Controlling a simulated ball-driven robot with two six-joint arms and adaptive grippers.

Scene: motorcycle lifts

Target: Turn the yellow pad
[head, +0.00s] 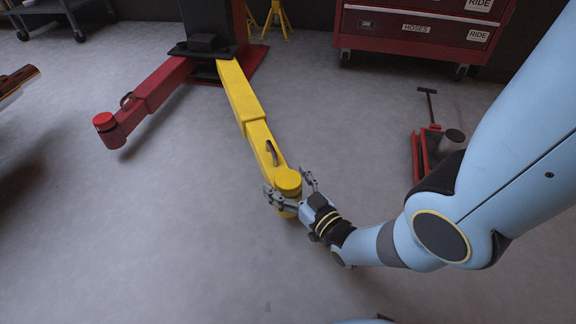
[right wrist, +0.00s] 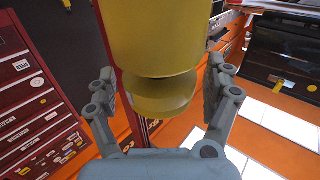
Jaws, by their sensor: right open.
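The yellow pad (head: 288,181) is a round cylinder at the near end of the yellow lift arm (head: 254,117). In the right wrist view the yellow pad (right wrist: 155,38) fills the top middle, with a narrower yellow part below it. My right gripper (head: 290,184) is open, with one finger on each side of the pad. In the right wrist view the fingers of my right gripper (right wrist: 163,92) stand apart on both sides of the yellow part. I cannot tell whether either finger touches it. My left gripper is not in view.
A red lift arm (head: 150,92) with a red pad (head: 104,122) reaches left from the lift's base. A red floor jack (head: 432,150) stands at the right. A red tool cabinet (head: 415,28) is at the back.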

